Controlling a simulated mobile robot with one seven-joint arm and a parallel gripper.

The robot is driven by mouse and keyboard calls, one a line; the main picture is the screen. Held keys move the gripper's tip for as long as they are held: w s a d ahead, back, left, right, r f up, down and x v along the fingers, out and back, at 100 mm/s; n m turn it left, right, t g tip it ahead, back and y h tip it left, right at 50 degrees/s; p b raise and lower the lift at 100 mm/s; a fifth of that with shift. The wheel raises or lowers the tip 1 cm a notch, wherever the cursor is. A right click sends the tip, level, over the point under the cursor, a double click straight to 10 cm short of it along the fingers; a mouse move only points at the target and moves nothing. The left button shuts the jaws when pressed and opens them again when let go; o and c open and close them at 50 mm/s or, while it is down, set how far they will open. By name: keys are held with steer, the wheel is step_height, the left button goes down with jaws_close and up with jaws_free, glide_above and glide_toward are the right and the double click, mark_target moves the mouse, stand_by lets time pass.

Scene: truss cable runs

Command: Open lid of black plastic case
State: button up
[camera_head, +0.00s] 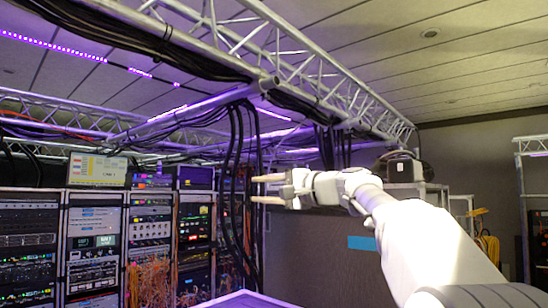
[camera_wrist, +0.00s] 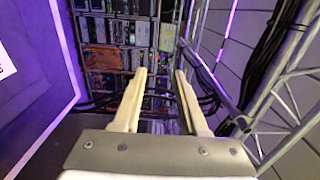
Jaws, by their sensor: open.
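My gripper (camera_head: 258,189) is raised in mid-air in the head view, its two pale fingers apart and pointing left. It also shows in the wrist view (camera_wrist: 160,73), open with nothing between the fingers. A dark rounded object (camera_head: 398,166) with a small white label sits on a metal stand behind my arm in the head view; I cannot tell whether it is the black plastic case. No lid can be made out clearly. My gripper is apart from this object, to its left in the picture.
Equipment racks (camera_head: 95,245) with orange cables stand at the left. Black cables (camera_head: 237,190) hang near my fingertips. A metal truss (camera_head: 300,70) runs overhead. A purple-lit flat surface (camera_head: 243,300) shows at the bottom edge. A dark panel (camera_wrist: 28,85) fills the wrist view's left.

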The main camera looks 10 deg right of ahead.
steer(key=s+d+r, duration=0.2)
steer(key=s+r, duration=0.1)
steer(key=r, duration=0.3)
steer(key=shift+r, duration=0.3)
stand_by(0.3)
steer(key=shift+s, duration=0.1)
stand_by(0.4)
steer(key=b+v, duration=0.4)
steer(key=v, duration=1.3)
steer(key=shift+s+d, duration=0.1)
